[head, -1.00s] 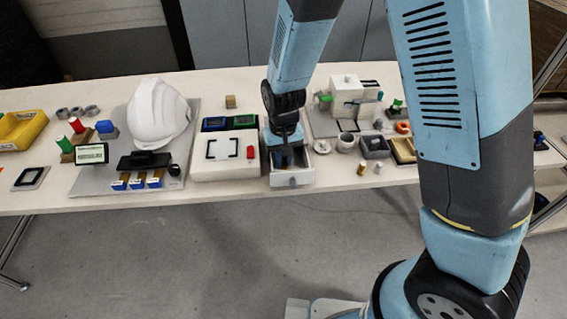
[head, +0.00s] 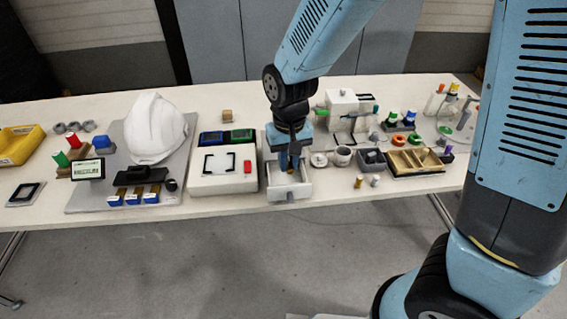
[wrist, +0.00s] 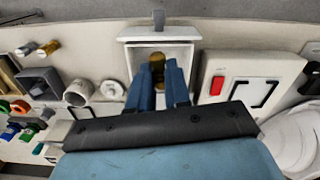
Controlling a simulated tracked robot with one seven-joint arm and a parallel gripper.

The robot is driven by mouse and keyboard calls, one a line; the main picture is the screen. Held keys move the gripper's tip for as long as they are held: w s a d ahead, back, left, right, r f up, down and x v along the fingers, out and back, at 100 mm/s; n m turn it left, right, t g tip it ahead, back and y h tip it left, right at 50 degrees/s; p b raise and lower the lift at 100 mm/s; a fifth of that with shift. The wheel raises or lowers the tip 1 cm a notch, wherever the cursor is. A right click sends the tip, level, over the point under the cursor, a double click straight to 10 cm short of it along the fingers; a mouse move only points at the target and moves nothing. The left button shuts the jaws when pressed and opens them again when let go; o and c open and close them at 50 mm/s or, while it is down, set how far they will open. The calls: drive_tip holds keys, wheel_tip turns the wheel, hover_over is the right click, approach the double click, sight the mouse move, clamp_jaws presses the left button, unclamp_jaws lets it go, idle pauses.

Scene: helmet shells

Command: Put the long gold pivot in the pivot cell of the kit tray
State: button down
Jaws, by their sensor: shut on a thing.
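A gold pivot (wrist: 157,60) stands between my fingertips inside the open white drawer, in the wrist view. A second gold patch (wrist: 160,97) shows lower between the fingers; I cannot tell whether it is the same piece. My gripper (wrist: 158,72) is shut on the gold pivot, its blue fingers down in the drawer (wrist: 184,54). In the head view my gripper (head: 290,163) reaches into the same drawer (head: 290,193), and the pivot is hidden. A black-rimmed tray with tan compartments (head: 415,173), likely the kit tray, stands to the right.
A smaller gold piece (head: 358,182) and a silver piece (head: 375,181) stand right of the drawer. A white box with a red button (head: 222,180) and a white helmet shell (head: 156,128) are left.

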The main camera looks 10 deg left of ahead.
drive_tip(key=s+d+r, duration=0.4)
drive_tip(key=s, duration=0.3)
drive_tip(key=shift+s+d, duration=0.4)
